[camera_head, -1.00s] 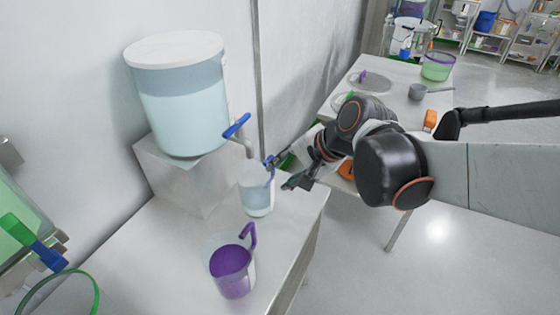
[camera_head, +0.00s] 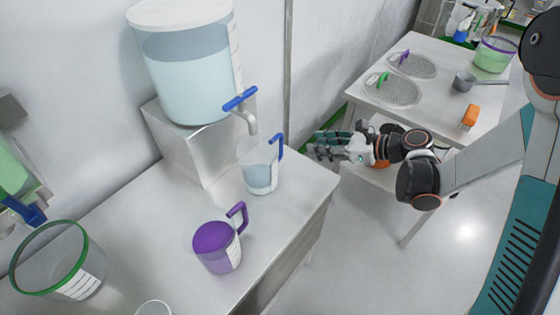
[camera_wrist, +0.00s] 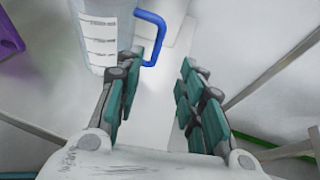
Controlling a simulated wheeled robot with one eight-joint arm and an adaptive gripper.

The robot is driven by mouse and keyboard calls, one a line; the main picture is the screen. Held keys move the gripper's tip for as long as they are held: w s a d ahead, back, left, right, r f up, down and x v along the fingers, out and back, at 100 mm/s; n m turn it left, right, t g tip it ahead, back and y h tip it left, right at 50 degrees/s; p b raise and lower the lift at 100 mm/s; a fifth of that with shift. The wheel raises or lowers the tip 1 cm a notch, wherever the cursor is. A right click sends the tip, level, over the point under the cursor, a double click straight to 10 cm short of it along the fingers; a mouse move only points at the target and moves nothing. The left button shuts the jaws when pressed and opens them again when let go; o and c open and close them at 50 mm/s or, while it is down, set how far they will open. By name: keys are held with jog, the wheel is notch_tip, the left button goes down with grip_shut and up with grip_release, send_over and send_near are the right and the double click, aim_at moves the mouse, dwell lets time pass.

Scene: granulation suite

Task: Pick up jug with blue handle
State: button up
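The clear jug with the blue handle (camera_head: 260,167) stands on the bench below the spout of the big tank, with pale liquid in it. Its blue handle (camera_head: 279,146) points right, towards my gripper. My gripper (camera_head: 318,145) is off to the right of the jug, apart from it and past the bench edge. In the wrist view, my gripper (camera_wrist: 158,100) is open, with nothing between its teal-padded fingers. There the jug (camera_wrist: 103,32) is at the top left, with its blue handle (camera_wrist: 150,38) above the left finger.
A green-rimmed container (camera_head: 80,272) is at lower left. The tank (camera_head: 188,70) with a blue tap stands behind. Another table (camera_head: 432,110) with sieves is at right.

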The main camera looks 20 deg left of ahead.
jog(key=b, duration=0.2)
send_near(281, 155)
jog(key=w+a+r, duration=0.2)
jog(key=a, duration=0.2)
jog(key=shift+s+r+b+x, duration=0.1)
jog(key=shift+b+x, duration=0.55)
jog(key=shift+x, duration=0.5)
jog(key=shift+s+r+b+x, duration=0.15)
jog(key=shift+b+x, duration=0.5)
jog(key=shift+x, duration=0.45)
jog(key=shift+w+a+f, duration=0.15)
jog(key=shift+a, duration=0.45)
jog(key=shift+c, duration=0.3)
grip_shut()
